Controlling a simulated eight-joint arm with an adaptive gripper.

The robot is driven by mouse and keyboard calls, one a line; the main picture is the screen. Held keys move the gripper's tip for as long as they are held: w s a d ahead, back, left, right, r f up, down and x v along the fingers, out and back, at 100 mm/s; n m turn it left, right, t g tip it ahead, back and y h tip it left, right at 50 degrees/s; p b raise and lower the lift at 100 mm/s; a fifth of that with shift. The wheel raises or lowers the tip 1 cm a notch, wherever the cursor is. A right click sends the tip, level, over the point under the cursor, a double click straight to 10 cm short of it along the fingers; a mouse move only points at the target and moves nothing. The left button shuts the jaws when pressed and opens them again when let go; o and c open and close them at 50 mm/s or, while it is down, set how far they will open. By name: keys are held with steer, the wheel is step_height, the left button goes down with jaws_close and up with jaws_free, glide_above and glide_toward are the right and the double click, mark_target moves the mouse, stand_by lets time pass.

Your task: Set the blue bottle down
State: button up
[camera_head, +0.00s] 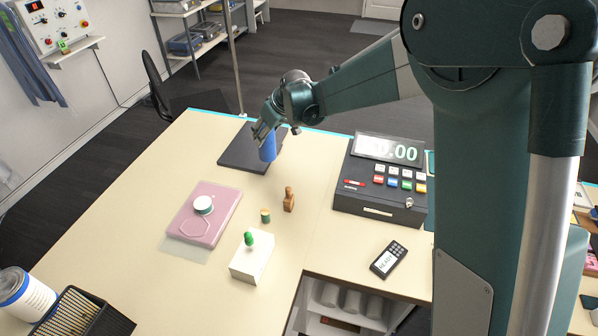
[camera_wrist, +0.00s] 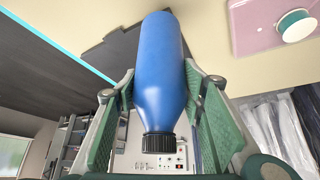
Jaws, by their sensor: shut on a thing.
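My gripper (camera_head: 264,130) is shut on the blue bottle (camera_head: 268,147) over the black mat (camera_head: 240,159) at the far end of the counter. The bottle looks roughly upright in the head view. In the wrist view the bottle (camera_wrist: 160,75) sits between the two green-padded fingers of my gripper (camera_wrist: 158,92). Its black cap (camera_wrist: 159,142) is towards the wrist and its base points to the counter. The base overlaps the mat (camera_wrist: 115,55) in that view. I cannot tell whether the base touches the mat.
A pink box (camera_head: 222,217) with a white-and-green round item (camera_head: 203,205) stands at left. The cash register (camera_head: 380,200) is at right. Bare counter surrounds the mat's near side.

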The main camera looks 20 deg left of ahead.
steer(key=w+d+m, duration=0.1)
steer(key=w+d, duration=0.5)
steer(key=d, duration=0.4)
steer(key=shift+d+t, duration=0.3)
steer(key=shift+d, duration=0.1)
steer(key=shift+w, duration=0.1)
step_height(320, 180, down, 6)
steer(key=shift+f, duration=0.2)
steer(key=shift+f, duration=1.95)
steer(key=o, duration=1.3)
steer(key=shift+r+p, duration=0.3)
steer(key=shift+a+b+v, duration=0.2)
steer(key=shift+b+v, duration=0.1)
steer(key=shift+v, duration=5.6)
